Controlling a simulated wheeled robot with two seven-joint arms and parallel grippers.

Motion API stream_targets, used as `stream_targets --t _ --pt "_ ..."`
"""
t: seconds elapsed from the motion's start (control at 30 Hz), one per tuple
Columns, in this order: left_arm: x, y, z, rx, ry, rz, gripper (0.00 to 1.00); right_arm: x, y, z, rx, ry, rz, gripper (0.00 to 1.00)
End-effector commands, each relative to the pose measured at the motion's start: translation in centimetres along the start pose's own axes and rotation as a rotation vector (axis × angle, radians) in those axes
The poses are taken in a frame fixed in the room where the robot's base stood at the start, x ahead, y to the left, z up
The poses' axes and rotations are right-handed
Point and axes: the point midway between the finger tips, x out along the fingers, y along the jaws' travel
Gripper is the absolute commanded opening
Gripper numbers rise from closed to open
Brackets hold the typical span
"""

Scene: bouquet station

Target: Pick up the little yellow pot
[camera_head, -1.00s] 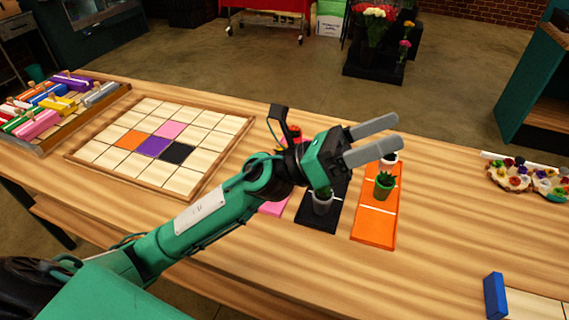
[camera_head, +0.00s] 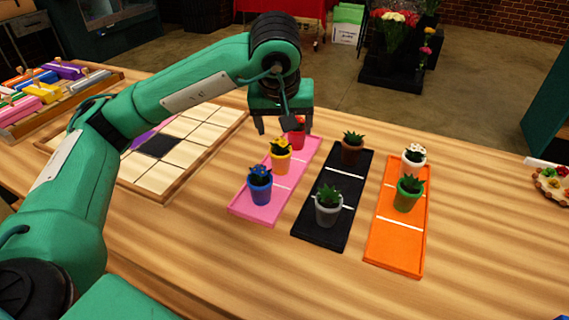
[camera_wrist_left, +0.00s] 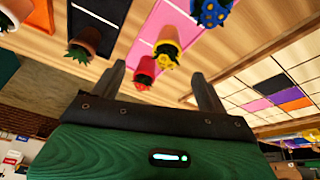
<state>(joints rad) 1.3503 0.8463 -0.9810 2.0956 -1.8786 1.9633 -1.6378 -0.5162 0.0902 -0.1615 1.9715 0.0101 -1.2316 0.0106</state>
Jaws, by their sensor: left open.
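The little yellow pot (camera_head: 281,165) with a yellow-flowered plant stands upright on the pink tray (camera_head: 254,214), between a blue pot (camera_head: 260,190) and a red pot (camera_head: 297,139). My left gripper (camera_head: 284,129) points down with its fingers apart and empty. It is above and behind the yellow pot, close to the red pot, which it partly covers. In the left wrist view the yellow pot (camera_wrist_left: 170,34) is beyond the open fingers, and the red pot (camera_wrist_left: 147,68) shows between the fingertips. My right gripper is not in view.
A black tray (camera_head: 310,236) holds a brown pot (camera_head: 352,153) and a grey pot (camera_head: 328,212). A framed tile board (camera_head: 165,198) lies left. The front table is clear.

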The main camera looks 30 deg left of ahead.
Motion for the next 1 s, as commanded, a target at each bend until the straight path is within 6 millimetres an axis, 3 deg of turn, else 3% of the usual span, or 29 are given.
stream_targets --t 0.17,0.53,0.83,1.0 --pt "0.5 -1.3 -0.9 0.0 0.034 -0.055 0.75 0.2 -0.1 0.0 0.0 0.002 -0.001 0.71" --pt "6.6 -1.6 -1.1 0.0 0.031 -0.056 0.75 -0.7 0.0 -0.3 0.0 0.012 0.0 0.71" --pt "9.0 -1.6 -1.1 0.001 0.031 -0.054 0.75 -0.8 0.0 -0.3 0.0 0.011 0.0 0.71" --pt "11.5 -1.6 -1.1 0.0 0.029 -0.054 0.75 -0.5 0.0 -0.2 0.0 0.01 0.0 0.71"
